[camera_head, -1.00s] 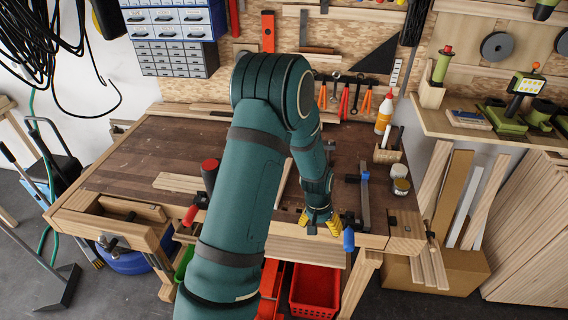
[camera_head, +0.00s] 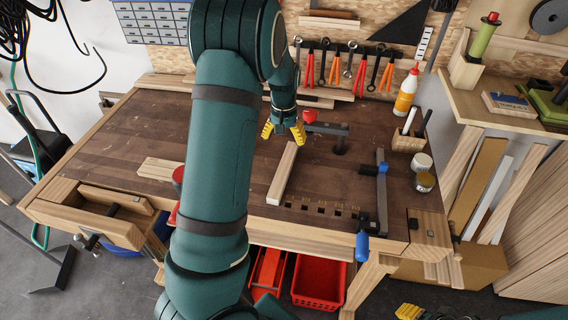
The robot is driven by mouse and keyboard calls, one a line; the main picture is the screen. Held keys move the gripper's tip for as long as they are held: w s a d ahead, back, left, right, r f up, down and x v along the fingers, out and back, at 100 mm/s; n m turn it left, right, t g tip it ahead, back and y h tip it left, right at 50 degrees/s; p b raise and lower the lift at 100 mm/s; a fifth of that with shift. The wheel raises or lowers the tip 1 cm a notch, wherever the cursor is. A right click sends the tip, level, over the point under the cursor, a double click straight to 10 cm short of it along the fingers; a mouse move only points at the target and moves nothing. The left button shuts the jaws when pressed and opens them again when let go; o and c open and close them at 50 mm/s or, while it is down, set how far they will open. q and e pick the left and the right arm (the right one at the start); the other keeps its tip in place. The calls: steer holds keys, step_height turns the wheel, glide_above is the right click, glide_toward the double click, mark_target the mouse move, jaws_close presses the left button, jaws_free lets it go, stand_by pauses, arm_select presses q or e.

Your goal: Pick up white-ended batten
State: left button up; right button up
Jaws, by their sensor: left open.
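The white-ended batten (camera_head: 283,174) is a short pale wooden bar with a white near end. It lies on the dark workbench top, right of my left arm, pointing away from me and slightly right. My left gripper (camera_head: 283,133) has yellow fingertips and is open and empty. It is at the batten's far end, with its fingers spread to either side in the picture; I cannot tell its height above the wood. A yellow tip of my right gripper (camera_head: 409,312) shows at the bottom edge, away from the bench; its jaws are mostly cut off.
A clamp with a red pad (camera_head: 328,128) lies just right of the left gripper. A blue-handled clamp (camera_head: 381,190) stands at the front right edge. Another pale batten (camera_head: 158,170) lies left, partly behind my arm. Glue bottle (camera_head: 406,92) and jars stand right.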

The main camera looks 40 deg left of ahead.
mark_target(284, 168)
arm_select(q)
step_height(284, 168, down, 8)
steer(key=b, duration=0.6)
steer(key=shift+s+d+f+b, duration=0.1)
steer(key=shift+f+b, duration=0.1)
steer(key=shift+b, duration=0.2)
step_height(284, 168, down, 5)
steer(key=b, duration=0.4)
steer(key=shift+f+b, duration=0.2)
steer(key=shift+b, duration=0.1)
arm_select(e)
step_height(284, 168, down, 11)
steer(key=s, duration=0.1)
steer(key=shift+s+f+g, duration=0.2)
steer(key=shift+s+g, duration=0.1)
steer(key=shift+s, duration=0.05)
arm_select(q)
steer(key=shift+r, duration=0.1)
arm_select(e)
steer(key=shift+a, duration=0.1)
arm_select(q)
jaws_close()
